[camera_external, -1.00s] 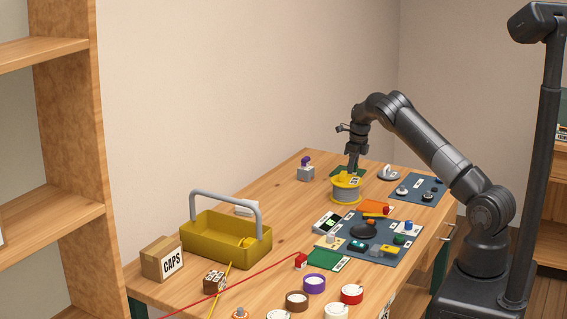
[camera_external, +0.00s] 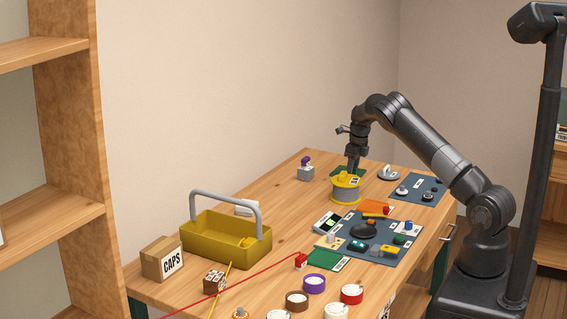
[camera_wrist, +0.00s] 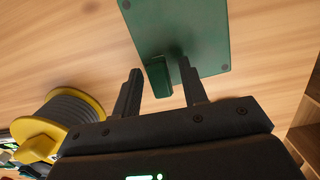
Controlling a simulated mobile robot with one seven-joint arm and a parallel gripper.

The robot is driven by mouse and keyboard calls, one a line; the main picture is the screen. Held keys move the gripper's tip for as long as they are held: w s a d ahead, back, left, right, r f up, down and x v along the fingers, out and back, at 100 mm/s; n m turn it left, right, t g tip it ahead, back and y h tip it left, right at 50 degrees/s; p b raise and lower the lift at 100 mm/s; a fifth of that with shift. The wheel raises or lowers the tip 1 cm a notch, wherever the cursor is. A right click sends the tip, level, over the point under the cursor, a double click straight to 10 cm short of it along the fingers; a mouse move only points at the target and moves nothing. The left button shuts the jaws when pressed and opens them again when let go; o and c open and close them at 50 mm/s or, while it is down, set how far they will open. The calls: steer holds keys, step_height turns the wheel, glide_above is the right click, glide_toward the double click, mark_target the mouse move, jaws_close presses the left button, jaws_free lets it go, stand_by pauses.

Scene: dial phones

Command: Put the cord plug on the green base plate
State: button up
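A dark green plate (camera_wrist: 190,30) with screws at its corners lies on the wooden table in the wrist view; in the external view it shows (camera_external: 338,171) partly behind the yellow spool. A small green block (camera_wrist: 158,76) stands at its near edge. My gripper (camera_wrist: 162,88) is open, pointing down over that block, with a gap to each finger. Another green plate (camera_external: 325,259) lies at the table's front. A red block (camera_external: 301,260) with a red cord (camera_external: 250,281) is beside it; I cannot tell for sure whether it is the cord plug.
The yellow spool (camera_wrist: 45,140) with a grey winding is close on my gripper's left in the wrist view. A dark mat (camera_external: 385,251) with small parts, an orange plate (camera_external: 372,205), a yellow toolbox (camera_external: 215,241) and several tape rolls are on the table.

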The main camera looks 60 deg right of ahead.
mark_target(357, 167)
step_height(357, 167, up, 12)
steer(key=s, duration=0.2)
steer(key=s+a+r+n+t+y, duration=0.1)
steer(key=s+a+r+n, duration=0.4)
steer(key=a, duration=0.3)
steer(key=s+a+r+n, duration=0.3)
steer(key=a+r+n, duration=0.35)
steer(key=a, duration=0.25)
steer(key=s+a+r+n+t+y, duration=0.1)
steer(key=s+a+r+n, duration=0.4)
steer(key=a, duration=0.3)
steer(key=s+a+f+n+t+h, duration=0.1)
steer(key=s+a+n+h, duration=0.1)
steer(key=s+a+n, duration=1.7)
steer(key=s, duration=0.3)
steer(key=shift+f+t, duration=0.15)
steer(key=shift+t, duration=0.25)
